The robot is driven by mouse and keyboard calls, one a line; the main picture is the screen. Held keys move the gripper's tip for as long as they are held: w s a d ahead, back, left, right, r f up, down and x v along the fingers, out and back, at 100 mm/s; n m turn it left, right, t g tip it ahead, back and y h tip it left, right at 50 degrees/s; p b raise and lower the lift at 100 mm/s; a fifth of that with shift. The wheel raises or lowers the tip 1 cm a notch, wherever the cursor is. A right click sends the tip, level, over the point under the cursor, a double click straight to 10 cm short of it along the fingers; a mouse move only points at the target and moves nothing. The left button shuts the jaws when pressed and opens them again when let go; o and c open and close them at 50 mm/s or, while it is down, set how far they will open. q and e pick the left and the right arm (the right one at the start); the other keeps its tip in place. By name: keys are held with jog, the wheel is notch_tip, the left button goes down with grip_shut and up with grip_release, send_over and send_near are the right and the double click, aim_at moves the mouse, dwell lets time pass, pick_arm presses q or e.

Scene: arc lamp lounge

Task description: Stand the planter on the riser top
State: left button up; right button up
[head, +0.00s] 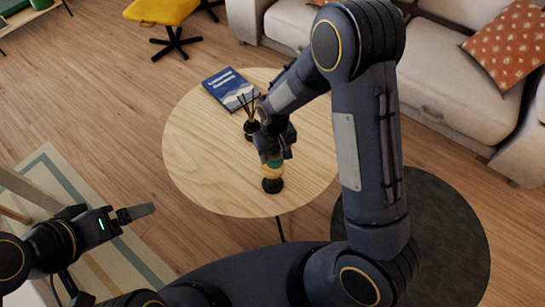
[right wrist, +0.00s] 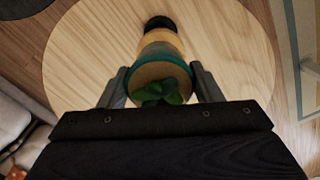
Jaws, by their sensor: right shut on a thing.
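In the right wrist view the planter (right wrist: 157,73) is a round piece with green leaves and a teal band between the two fingers. Tan, yellow and black round sections follow below it. In the head view the teal part (head: 274,161) shows under my right gripper (head: 272,152), with yellow and black parts beneath, over the round wooden table (head: 215,178). My right gripper is shut on the planter. I cannot tell which lower sections belong to the planter and which to a riser. My left gripper (head: 128,215) is empty, away from the table at lower left; its jaw gap is unclear.
A reed diffuser (head: 249,128) stands close behind my right gripper, and a blue book (head: 230,88) lies at the table's back. A sofa (head: 435,75) is behind. The table's left and front areas are bare.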

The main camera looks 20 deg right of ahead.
aim_at(273, 158)
jog(key=shift+w+a+f, duration=0.1)
jog(key=shift+w+f, duration=0.55)
jog(key=shift+f, duration=0.2)
jog(key=shift+w+f, duration=0.1)
jog(key=shift+f, duration=1.45)
jog(key=shift+f+b, duration=0.2)
jog(key=shift+b, duration=0.1)
jog(key=o, duration=1.2)
jog(key=shift+r, duration=0.15)
